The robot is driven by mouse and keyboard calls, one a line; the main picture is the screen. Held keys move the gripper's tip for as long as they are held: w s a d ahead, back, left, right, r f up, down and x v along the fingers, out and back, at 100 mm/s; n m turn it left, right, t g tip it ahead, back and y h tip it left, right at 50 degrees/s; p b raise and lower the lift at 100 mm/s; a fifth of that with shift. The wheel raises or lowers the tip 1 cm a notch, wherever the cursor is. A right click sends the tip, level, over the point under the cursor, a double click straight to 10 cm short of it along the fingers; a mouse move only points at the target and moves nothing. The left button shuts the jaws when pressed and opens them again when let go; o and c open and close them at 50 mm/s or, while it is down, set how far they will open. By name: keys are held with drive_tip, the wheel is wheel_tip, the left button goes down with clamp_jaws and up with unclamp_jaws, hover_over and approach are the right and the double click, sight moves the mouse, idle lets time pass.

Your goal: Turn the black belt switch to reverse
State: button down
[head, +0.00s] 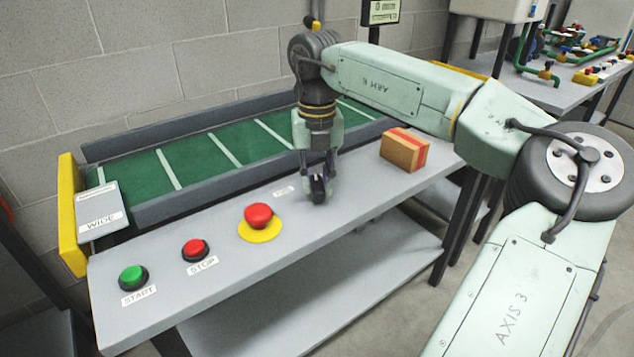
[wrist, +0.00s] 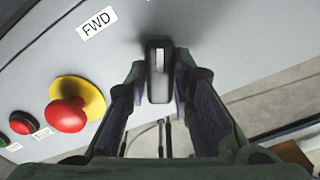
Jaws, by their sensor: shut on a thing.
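The black belt switch (wrist: 158,75) is between my gripper's two fingers in the wrist view. It has a pale line along its top. My gripper (head: 318,188) points down at the grey bench in the head view and is shut on the switch, which is mostly hidden there by the fingers. In the wrist view my gripper (wrist: 155,100) has a finger on each side of the switch. A white FWD label (wrist: 96,22) lies on the bench to the left of the switch. No reverse label can be seen.
A red emergency button on a yellow disc (head: 259,217), a red STOP button (head: 195,249) and a green START button (head: 133,277) stand left along the bench. A cardboard box with a red stripe (head: 404,149) is to the right. The green belt (head: 195,160) runs behind.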

sight(317, 183)
drive_tip(key=shift+m+b, duration=0.35)
drive_tip(key=shift+m, duration=1.25)
drive_tip(key=c, duration=1.4)
unclamp_jaws()
wheel_tip(317, 183, up, 12)
drive_tip(key=shift+s, duration=0.1)
